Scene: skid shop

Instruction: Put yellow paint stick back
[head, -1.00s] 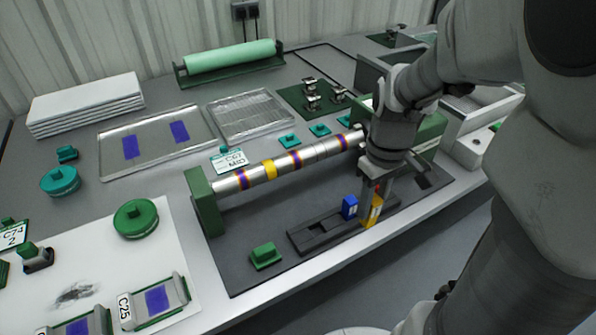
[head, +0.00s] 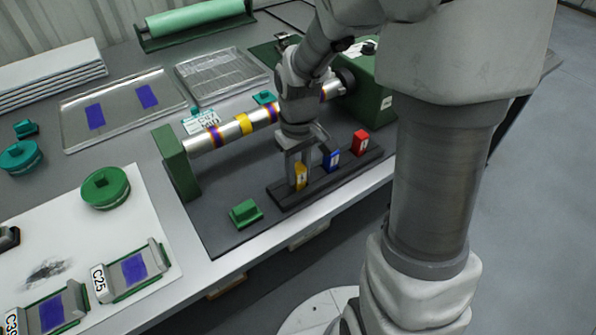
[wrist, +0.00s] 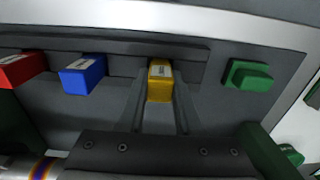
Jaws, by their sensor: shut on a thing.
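The yellow paint stick (head: 300,176) is upright between the fingers of my gripper (head: 299,168), at the left end of the black rack (head: 283,199). In the wrist view the yellow stick (wrist: 160,84) sits between both fingertips (wrist: 160,100), by the rack's edge (wrist: 110,46). My gripper is shut on it. I cannot tell how deep its lower end sits in the rack. The blue stick (head: 331,159) and the red stick (head: 360,142) stand in the rack to its right.
A green block (head: 245,213) lies left of the rack. Behind is a banded roller (head: 244,124) between a green end block (head: 176,161) and a green housing (head: 368,93). The table's front edge is close to the rack.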

